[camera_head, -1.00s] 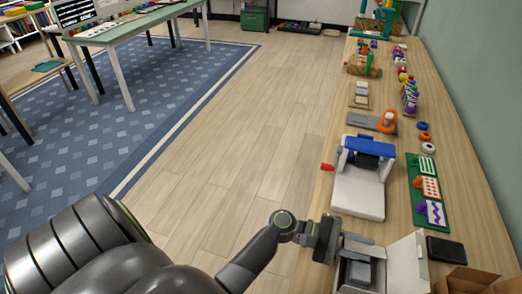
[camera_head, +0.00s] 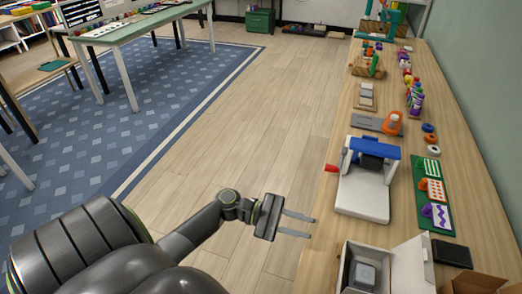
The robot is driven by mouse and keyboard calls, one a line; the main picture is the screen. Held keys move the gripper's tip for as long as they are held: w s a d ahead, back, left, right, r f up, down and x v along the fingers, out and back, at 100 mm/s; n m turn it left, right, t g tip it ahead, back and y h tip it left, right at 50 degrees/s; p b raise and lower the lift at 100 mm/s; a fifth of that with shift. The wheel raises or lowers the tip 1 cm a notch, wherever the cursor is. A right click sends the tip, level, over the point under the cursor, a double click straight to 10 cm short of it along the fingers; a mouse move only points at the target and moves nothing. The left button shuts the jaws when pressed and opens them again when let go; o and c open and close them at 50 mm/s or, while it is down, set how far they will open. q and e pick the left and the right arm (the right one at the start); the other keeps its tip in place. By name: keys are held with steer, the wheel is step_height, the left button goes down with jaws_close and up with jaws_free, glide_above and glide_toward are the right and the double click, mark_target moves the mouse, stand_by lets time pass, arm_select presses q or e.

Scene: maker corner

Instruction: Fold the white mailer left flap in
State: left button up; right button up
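The white mailer (camera_head: 346,268) stands on the long workbench at the bottom of the view, cut off by the frame edge. Its top is open and a grey block (camera_head: 365,274) lies inside. A white flap (camera_head: 412,263) stands up on its right side. No flap clearly sticks out on its left side; whether one is folded inside I cannot tell. My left gripper (camera_head: 304,225) is left of the mailer and apart from it, over the floor by the bench edge. Its two fingers are spread and empty, pointing right. My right gripper is not in view.
A white and blue device with a red handle (camera_head: 362,190) stands just beyond the mailer. A black flat item (camera_head: 451,252) and an open brown box (camera_head: 472,283) are to the right. A green mat with patterned cards (camera_head: 430,214) lies near the wall.

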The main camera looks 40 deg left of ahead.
arm_select(q)
steer(key=s+a+f+y+p, duration=0.2)
steer(key=a+f+y, duration=0.2)
steer(key=f, duration=0.7)
steer(key=s+a+f+y+p, duration=0.2)
steer(key=a+f+y, duration=0.3)
steer(key=f, duration=0.7)
steer(key=shift+a+m+y, duration=0.15)
steer(key=shift+m+y, duration=0.25)
steer(key=shift+y, duration=0.2)
